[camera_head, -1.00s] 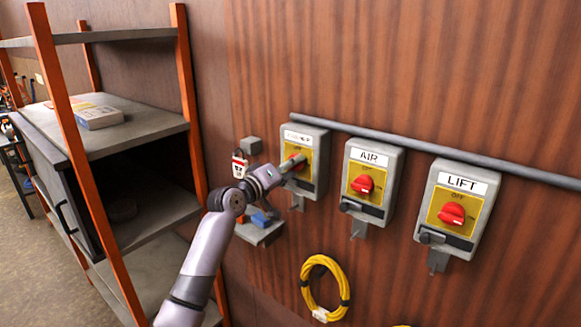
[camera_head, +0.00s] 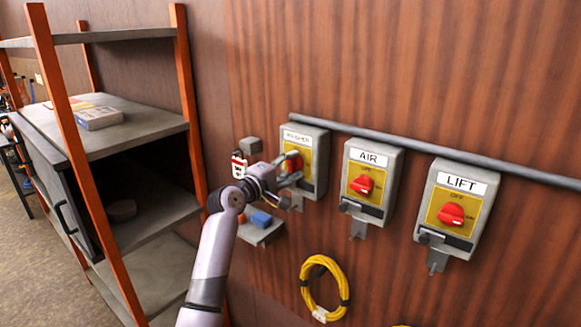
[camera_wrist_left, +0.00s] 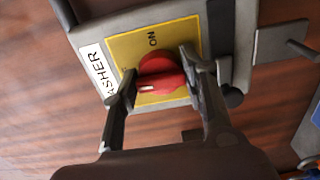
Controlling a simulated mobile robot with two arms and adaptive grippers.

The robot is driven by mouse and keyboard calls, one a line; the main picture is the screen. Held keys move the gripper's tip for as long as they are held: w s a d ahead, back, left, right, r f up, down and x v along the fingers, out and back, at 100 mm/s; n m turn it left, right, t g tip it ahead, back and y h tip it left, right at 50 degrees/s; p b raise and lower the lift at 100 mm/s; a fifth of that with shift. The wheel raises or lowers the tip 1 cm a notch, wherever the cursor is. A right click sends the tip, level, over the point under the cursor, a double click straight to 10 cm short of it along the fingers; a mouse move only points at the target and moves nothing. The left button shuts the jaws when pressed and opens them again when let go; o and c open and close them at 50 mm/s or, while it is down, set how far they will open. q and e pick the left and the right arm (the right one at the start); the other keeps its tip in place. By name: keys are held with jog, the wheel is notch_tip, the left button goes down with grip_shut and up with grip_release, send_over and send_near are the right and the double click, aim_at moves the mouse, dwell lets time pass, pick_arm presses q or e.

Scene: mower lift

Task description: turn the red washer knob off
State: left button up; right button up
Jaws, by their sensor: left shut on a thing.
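The red washer knob (camera_head: 292,162) sits on the yellow plate of the grey box labelled WASHER (camera_head: 318,137), leftmost of the three wall switch boxes. In the left wrist view, the knob (camera_wrist_left: 162,81) has a raised bar lying roughly across the picture, with a white mark at its left end. The word ON shows on the plate above it. My left gripper (camera_head: 286,173) is at this knob; in the wrist view its two fingers (camera_wrist_left: 158,70) are on either side of it, shut on it. Fingers and wrist hide part of the plate. My right gripper is not in view.
The AIR box (camera_head: 372,155) and LIFT box (camera_head: 462,183) with red knobs stand to the right, under a grey pipe (camera_head: 420,145). A yellow coiled cable (camera_head: 308,290) hangs below. A small wall shelf (camera_head: 262,236) is under my wrist; an orange-framed shelving unit (camera_head: 75,150) stands left.

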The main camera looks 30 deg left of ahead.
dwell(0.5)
pick_arm(q)
jog(key=o, duration=1.1)
jog(key=shift+s, duration=0.15)
jog(key=s, duration=0.7)
jog(key=s+a, duration=0.1)
jog(key=s, duration=0.3)
jog(key=shift+s, duration=0.35)
jog(key=shift+f, duration=0.15)
